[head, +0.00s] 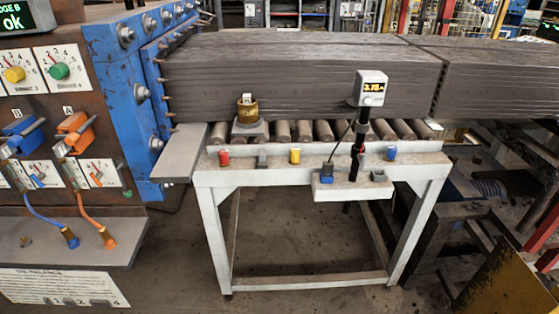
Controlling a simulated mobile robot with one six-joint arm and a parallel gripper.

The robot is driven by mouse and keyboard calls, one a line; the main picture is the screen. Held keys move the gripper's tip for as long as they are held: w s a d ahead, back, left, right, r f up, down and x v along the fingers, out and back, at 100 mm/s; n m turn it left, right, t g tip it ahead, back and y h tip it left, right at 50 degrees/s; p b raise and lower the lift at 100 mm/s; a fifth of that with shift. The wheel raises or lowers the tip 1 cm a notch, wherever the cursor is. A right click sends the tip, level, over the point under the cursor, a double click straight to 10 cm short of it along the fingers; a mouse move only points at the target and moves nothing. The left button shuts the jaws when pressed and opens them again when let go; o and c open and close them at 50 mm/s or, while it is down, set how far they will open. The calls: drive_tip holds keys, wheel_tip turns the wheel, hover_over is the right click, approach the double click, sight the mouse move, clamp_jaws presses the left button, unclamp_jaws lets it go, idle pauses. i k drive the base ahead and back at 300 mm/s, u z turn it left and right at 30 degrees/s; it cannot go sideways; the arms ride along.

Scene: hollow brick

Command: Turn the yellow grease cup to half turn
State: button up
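A small yellow cup (295,156) sits on the front rail of the white roller table (325,171), near its middle. It looks like a short upright cylinder. It is too small for me to tell any mark or how far it is turned. A similar red cup (223,158) is at the left of the same rail, a grey one (262,159) stands between them, and a blue one (391,153) is to the right. My gripper is not in view.
A meter reading about 3.75 (371,88) stands on a black post, right of the yellow cup. A small front shelf (350,190) holds a blue-and-black item. A brass pot (247,111) sits behind. Left is a panel with a yellow knob (14,74) and cables. Floor before the table is clear.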

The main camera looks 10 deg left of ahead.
sight(295, 152)
drive_tip(key=u, duration=0.35)
drive_tip(key=k, duration=1.05)
drive_tip(key=u, duration=0.85)
drive_tip(key=i, duration=1.3)
drive_tip(key=u, duration=0.35)
drive_tip(key=i, duration=0.75)
drive_tip(key=u, duration=0.05)
